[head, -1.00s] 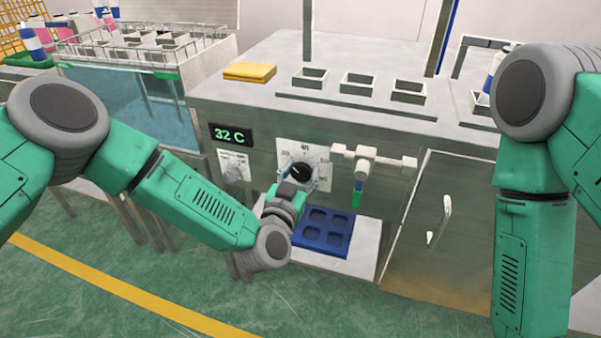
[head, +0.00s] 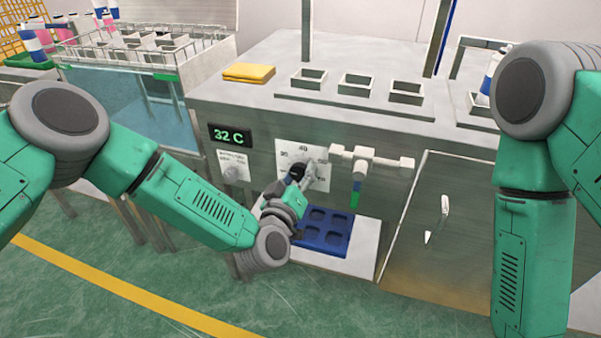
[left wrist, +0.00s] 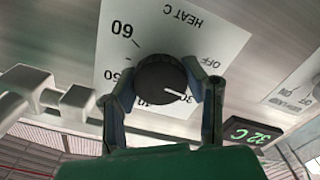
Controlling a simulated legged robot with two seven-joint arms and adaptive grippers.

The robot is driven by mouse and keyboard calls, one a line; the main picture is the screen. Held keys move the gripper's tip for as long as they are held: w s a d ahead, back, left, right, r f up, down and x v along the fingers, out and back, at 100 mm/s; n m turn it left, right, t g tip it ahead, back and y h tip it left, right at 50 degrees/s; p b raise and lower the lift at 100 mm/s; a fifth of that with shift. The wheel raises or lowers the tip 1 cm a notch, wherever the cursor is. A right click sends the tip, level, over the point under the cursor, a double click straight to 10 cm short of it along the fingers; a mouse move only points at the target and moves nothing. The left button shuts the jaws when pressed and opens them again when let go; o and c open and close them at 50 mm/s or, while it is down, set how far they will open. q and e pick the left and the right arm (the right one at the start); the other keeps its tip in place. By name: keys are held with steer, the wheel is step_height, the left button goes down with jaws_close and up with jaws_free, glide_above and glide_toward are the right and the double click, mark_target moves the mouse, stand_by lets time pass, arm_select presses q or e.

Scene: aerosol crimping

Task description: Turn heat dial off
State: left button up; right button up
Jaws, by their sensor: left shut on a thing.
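The heat dial is a round black knob (head: 296,172) on a white scale plate (head: 318,180) on the front of the steel machine. In the left wrist view the dial (left wrist: 158,80) is large, with its white pointer mark towards the lower right, below the word OFF (left wrist: 211,62). The numbers 60 and 50 show on the left; the lower numbers are partly hidden. My left gripper (head: 302,174) is shut on the dial, with a finger on each side of it. My right arm shows at the right, but its gripper is out of view.
A display (head: 230,135) reads 32 C, with a smaller knob (head: 232,172) below. A white valve with a green-tipped handle (head: 356,190) is close to the dial's right. A blue tray (head: 325,232) lies below. A door handle (head: 444,207) stands further right.

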arm_select(q)
steer(key=n, duration=0.3)
steer(key=shift+f+n, duration=0.2)
steer(key=shift+n, duration=0.1)
steer(key=shift+a+n+b, duration=0.1)
steer(key=shift+n+b, duration=0.3)
steer(key=shift+n, duration=1.3)
steer(key=shift+f, duration=0.1)
steer(key=o, duration=1.2)
steer(key=shift+c, duration=0.2)
steer(key=shift+a, duration=0.1)
steer(key=shift+s, duration=0.1)
steer(key=shift+s, duration=0.2)
steer(key=v, duration=1.1)
steer(key=shift+s+a, duration=0.15)
steer(key=shift+s, duration=0.05)
